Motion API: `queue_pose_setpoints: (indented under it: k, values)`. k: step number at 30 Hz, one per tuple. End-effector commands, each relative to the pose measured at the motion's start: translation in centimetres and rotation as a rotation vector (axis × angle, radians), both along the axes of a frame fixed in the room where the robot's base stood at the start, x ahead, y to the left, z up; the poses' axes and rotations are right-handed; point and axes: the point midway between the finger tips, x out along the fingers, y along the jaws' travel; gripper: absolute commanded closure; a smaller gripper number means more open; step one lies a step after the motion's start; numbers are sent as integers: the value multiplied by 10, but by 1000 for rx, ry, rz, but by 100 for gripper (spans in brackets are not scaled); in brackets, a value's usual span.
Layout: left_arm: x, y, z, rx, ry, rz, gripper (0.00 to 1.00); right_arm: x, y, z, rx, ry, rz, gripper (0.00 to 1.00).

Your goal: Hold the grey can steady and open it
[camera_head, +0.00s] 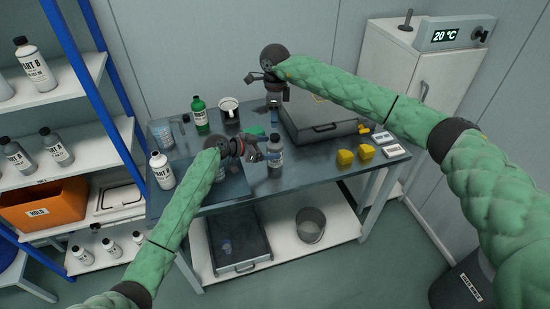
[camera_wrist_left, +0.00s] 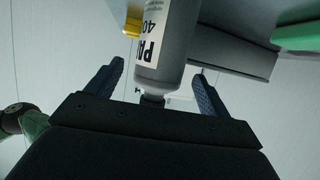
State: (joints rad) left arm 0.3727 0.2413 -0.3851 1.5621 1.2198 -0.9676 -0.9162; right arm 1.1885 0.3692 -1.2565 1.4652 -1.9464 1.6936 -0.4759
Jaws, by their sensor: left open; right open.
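The grey can (camera_head: 276,165) stands upright near the front middle of the table, with its label hidden in the head view. In the left wrist view the grey can (camera_wrist_left: 168,45) appears inverted, with a white label and a dark narrow top. My left gripper (camera_head: 264,152) is open beside the can. In the left wrist view its two fingers (camera_wrist_left: 160,85) lie on either side of the can's top, with visible gaps. My right gripper (camera_head: 273,108) is open behind and above the can, pointing down; its fingertips are small and hard to make out.
A grey case (camera_head: 318,128) lies right of the can. Yellow blocks (camera_head: 345,158) sit at the right front. A shelf rack (camera_head: 75,127) borders the left side.

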Motion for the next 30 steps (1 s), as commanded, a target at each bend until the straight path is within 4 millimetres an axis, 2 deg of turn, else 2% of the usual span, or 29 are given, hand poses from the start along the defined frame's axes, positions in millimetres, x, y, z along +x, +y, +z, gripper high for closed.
queue_pose_setpoints:
  k: [7,20,30]
  values:
    - [11,-23,-10,0,1,0,19,0,0,0,1,1,0,52]
    - [14,-29,-13,0,0,0,21,0,1,0,2,1,0,52]
    - [14,-29,-13,0,0,0,86,0,1,0,2,1,0,52]
